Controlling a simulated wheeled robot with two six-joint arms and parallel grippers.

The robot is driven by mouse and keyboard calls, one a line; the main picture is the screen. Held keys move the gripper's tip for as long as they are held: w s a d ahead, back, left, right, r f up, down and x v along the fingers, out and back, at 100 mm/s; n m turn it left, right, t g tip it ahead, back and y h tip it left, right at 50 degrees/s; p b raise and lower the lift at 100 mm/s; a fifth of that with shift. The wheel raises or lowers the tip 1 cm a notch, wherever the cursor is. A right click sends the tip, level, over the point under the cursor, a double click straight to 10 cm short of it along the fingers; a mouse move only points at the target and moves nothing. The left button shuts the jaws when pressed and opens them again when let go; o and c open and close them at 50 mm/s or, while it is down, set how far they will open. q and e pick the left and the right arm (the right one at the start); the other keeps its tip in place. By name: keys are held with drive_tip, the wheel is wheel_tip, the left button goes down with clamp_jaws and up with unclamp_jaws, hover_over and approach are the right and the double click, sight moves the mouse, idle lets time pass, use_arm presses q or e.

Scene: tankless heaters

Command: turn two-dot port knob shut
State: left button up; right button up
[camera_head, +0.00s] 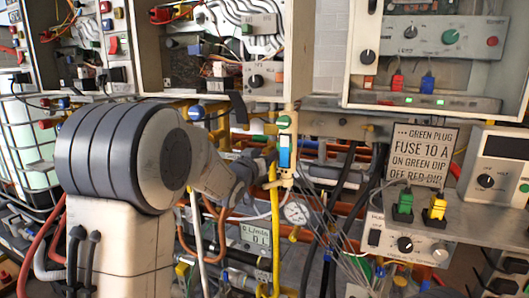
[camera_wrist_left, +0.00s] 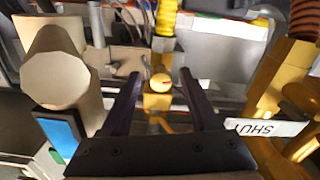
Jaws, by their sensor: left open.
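My left gripper (camera_head: 262,163) reaches in from the left to a pipe stack with a blue-and-white part (camera_head: 285,150) and a yellow hose below it. In the left wrist view its two dark fingers (camera_wrist_left: 160,76) are open and apart. A white label reading SHUT (camera_wrist_left: 266,127) is to the right of the fingers. My right gripper is not in view.
A pale cylinder (camera_wrist_left: 57,80) with a blue part (camera_wrist_left: 62,132) stands left of the fingers, and thick yellow pipes (camera_wrist_left: 280,80) stand right. A pressure gauge (camera_head: 296,212), cables and hoses crowd below. A sign (camera_head: 423,155) and shelf with plugs are at the right.

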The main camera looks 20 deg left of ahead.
use_arm(q)
drive_tip(key=shift+w, duration=0.4)
